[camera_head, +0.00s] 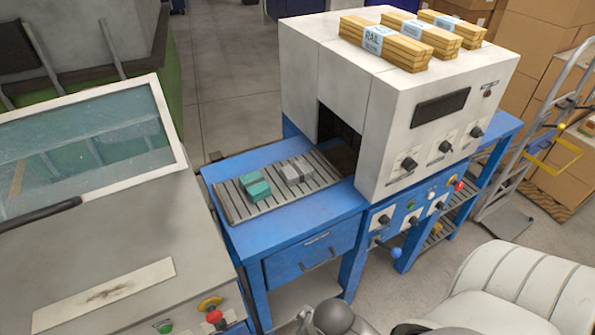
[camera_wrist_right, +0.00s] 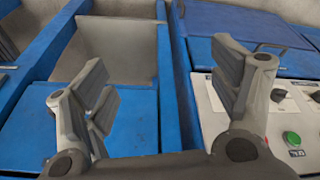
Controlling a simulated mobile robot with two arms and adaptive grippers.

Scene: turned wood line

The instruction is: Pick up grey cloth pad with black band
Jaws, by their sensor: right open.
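In the head view a grey pad (camera_head: 296,173) lies on the slatted roller bed of the blue table, near the opening of the white machine. It looks like two small grey pieces side by side; a black band on it is too small to make out. A green pad (camera_head: 255,187) lies to its left, close but apart. My right gripper (camera_wrist_right: 160,92) is open and empty in the right wrist view, above blue framework, with no pad between its fingers. My left gripper is not in view.
The white machine (camera_head: 400,130) stands right of the pads, with wood bundles (camera_head: 385,42) on top. A grey machine with a glass window (camera_head: 85,150) stands at left. A control panel (camera_wrist_right: 275,115) is beside my right gripper. A cream padded seat (camera_head: 525,280) is front right.

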